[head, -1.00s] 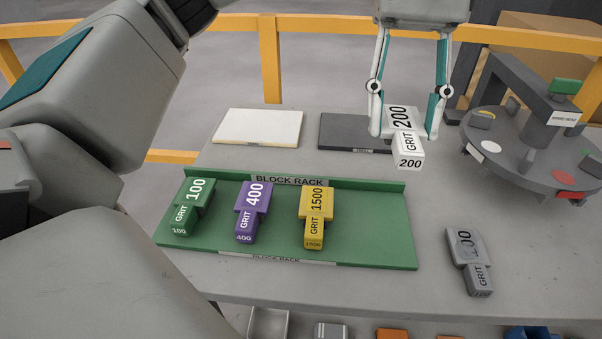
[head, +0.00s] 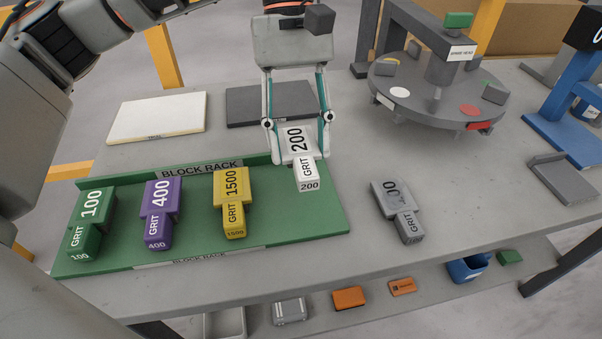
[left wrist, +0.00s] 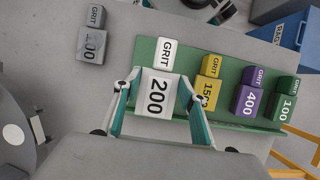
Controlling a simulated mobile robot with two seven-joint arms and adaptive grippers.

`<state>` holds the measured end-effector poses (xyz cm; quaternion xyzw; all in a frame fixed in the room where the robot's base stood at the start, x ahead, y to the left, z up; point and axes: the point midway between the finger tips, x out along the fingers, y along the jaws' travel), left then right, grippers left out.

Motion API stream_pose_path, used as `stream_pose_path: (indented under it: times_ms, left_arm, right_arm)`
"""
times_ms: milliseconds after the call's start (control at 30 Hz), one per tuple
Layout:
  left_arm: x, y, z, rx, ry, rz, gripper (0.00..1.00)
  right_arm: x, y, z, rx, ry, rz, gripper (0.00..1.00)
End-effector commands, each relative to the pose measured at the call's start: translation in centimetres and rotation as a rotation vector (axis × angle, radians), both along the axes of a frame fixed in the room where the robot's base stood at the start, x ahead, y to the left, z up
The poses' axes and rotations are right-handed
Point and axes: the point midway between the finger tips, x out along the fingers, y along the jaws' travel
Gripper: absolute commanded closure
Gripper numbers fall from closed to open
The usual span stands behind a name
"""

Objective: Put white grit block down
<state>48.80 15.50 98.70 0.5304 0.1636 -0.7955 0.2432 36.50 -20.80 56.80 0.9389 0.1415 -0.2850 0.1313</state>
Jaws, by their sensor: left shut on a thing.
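The white grit block (head: 308,176), marked 200, is between the fingers of my left gripper (head: 298,155), which is shut on it. In the head view it is over the right end of the green block rack (head: 290,232), right of the yellow block. I cannot tell whether it touches the rack. The left wrist view shows the white block (left wrist: 158,92) between the gripper's fingers (left wrist: 157,100), its narrow end over the rack (left wrist: 142,52). The rack also holds a green 100 block (head: 92,220), a purple 400 block (head: 160,210) and a yellow 1500 block (head: 232,198). My right gripper is not in view.
A grey block (head: 398,208) lies on the slab right of the rack. A white plate (head: 157,117) and a dark plate (head: 245,104) lie behind it. A round grinder table (head: 425,95) stands at the back right. Several items sit on a lower shelf.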

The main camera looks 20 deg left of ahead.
Motion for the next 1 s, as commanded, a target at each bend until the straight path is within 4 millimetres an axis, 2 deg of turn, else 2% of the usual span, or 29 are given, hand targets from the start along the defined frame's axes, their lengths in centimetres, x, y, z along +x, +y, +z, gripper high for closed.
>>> stream_pose_path:
  times_ms: [33, 100, 367, 633, 1000]
  left_arm:
    - [0.0, 0.0, -1.4, -0.001, 0.007, -0.001, 0.88]
    - [0.0, 0.0, -2.4, -0.001, 0.004, -0.001, 0.88]
    - [0.0, 0.0, -4.0, -0.001, -0.002, -0.001, 0.88]
    - [0.0, 0.0, -7.7, -0.001, 0.003, -0.001, 0.88]
    - [0.0, 0.0, -8.0, 0.0, -0.002, -0.001, 0.88]
  right_arm:
    - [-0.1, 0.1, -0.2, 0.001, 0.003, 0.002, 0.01]
    - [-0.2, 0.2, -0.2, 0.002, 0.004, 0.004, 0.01]
    - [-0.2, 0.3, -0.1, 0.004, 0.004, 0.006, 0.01]
    - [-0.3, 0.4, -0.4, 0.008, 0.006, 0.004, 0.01]
    - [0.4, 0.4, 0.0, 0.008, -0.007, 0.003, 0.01]
